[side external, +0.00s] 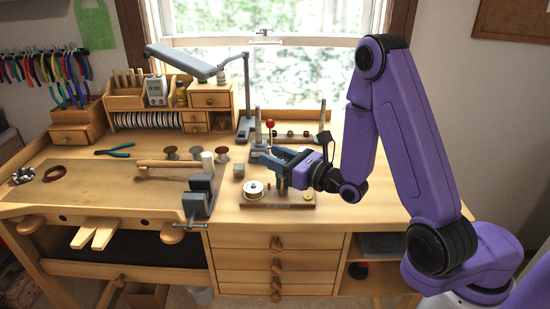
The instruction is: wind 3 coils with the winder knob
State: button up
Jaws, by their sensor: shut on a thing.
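The winder is a low dark wooden base (276,203) near the front edge of the bench. A pale round spool (253,190) stands on its left half, and a small upright part (282,187) stands near its middle. My gripper (276,171) reaches in from the right, its blue-grey fingers over the winder, right of the spool. It is shut on the winder knob, which the fingers largely hide. Any wire and the number of turns on the spool are too small to make out.
A dark vise (198,196) is clamped at the bench edge left of the winder. A red-balled lever (270,124) and a grey lamp (245,100) stand behind. Several small spools are at left. The bench right of the winder is clear.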

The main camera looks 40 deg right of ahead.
jog(key=shift+m+h, duration=0.6)
jog(key=shift+h, duration=0.4)
jog(key=shift+d+m+h, duration=0.15)
jog(key=shift+m+h, duration=0.15)
jog(key=shift+h, duration=0.1)
jog(key=o, duration=1)
jog(key=shift+c, duration=0.2)
jog(key=shift+n+y, duration=0.5)
jog(key=shift+y, duration=0.2)
